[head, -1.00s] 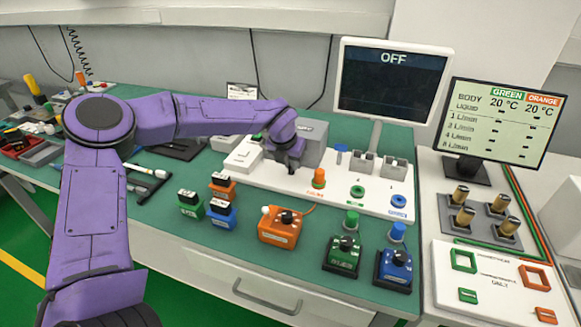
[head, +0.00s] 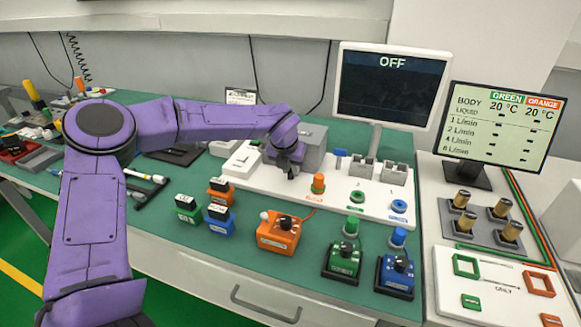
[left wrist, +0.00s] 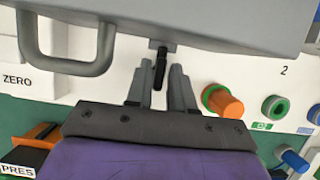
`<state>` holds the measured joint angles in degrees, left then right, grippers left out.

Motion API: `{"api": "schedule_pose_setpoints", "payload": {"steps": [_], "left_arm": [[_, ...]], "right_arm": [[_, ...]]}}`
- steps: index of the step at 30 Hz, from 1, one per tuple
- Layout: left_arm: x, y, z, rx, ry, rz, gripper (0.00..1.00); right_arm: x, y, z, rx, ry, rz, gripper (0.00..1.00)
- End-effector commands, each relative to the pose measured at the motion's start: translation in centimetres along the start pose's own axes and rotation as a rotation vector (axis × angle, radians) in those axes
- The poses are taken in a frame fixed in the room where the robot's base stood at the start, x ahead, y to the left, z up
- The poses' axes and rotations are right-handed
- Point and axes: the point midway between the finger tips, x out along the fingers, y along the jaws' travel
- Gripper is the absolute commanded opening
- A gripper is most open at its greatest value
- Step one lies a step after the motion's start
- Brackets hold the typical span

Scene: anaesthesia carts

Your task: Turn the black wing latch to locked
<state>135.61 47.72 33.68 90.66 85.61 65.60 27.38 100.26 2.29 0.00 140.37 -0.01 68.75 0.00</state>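The black wing latch (left wrist: 160,68) shows in the left wrist view as a short narrow bar, pointing down from the lower front edge of a grey box (left wrist: 180,18). My left gripper (left wrist: 163,85) is open, with one grey finger on each side of the latch. The latch lies between the fingertips; whether either finger touches it I cannot tell. In the head view my left gripper (head: 290,168) is at the front of the grey box (head: 314,145) and hides the latch. My right gripper is not in view.
The box stands on a white panel (head: 258,182) with an orange knob (head: 318,183) and green and blue ports to its right. A grey handle (left wrist: 70,60) sticks out left of the latch. Orange, green and blue units stand in front on the green bench. A monitor (head: 388,85) reads OFF.

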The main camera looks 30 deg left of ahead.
Motion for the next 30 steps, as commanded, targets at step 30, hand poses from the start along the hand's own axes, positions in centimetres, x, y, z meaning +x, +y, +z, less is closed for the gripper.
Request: {"api": "schedule_pose_setpoints", "payload": {"steps": [30], "left_arm": [[-10.4, 0.0, 0.1, 0.0, 0.002, 0.0, 0.22]], "right_arm": [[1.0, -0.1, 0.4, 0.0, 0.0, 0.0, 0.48]]}}
